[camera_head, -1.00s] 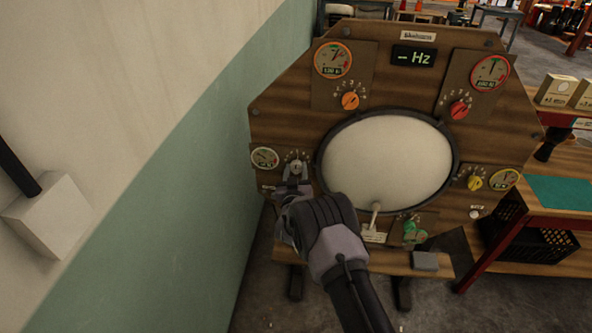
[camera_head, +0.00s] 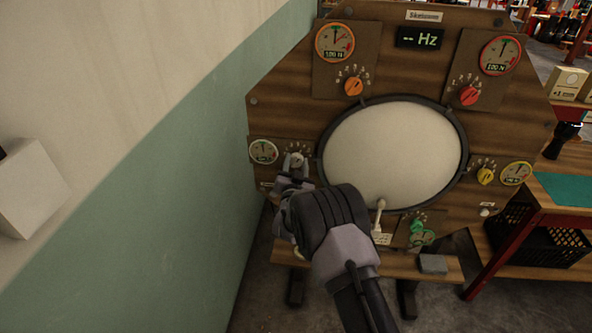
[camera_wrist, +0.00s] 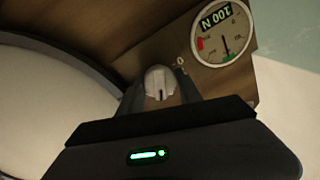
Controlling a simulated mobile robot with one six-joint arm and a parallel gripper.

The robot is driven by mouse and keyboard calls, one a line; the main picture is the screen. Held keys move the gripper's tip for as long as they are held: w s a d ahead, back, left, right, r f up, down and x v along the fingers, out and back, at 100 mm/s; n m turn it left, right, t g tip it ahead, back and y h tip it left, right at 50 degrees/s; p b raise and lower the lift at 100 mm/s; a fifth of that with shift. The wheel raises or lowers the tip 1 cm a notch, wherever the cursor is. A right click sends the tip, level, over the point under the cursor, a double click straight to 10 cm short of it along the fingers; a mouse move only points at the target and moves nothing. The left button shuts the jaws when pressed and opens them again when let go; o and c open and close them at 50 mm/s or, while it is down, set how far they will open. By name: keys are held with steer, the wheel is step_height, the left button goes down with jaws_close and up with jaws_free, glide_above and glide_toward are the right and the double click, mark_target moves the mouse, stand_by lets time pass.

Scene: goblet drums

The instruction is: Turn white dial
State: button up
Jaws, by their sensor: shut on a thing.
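The white dial (camera_head: 297,159) is on the left side of the wooden octagonal panel, beside a small round gauge (camera_head: 263,151). In the wrist view the white dial (camera_wrist: 159,83) sits between the dark fingers, with its pale ridge showing. My gripper (camera_head: 293,168) reaches it from below and is shut on it; the fingers hide part of its sides. In the wrist view the gauge (camera_wrist: 223,34) appears upside down, marked 100 N, with its needle near the green mark.
A large pale drumhead (camera_head: 392,156) fills the panel's middle. Orange (camera_head: 354,87), red (camera_head: 469,95), yellow (camera_head: 485,176) and green (camera_head: 418,226) knobs surround it. A white lever (camera_head: 380,209) stands at the drumhead's lower rim. The wall (camera_head: 150,170) is close on the left.

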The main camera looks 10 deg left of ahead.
steer(key=shift+m, duration=0.3)
steer(key=o, duration=1.3)
steer(key=shift+d, duration=0.1)
steer(key=shift+o, duration=0.2)
steer(key=s+p, duration=0.2)
steer(key=s, duration=1.5)
steer(key=shift+s+d+f, duration=0.2)
steer(key=shift+d+f, duration=0.1)
steer(key=shift+f, duration=0.1)
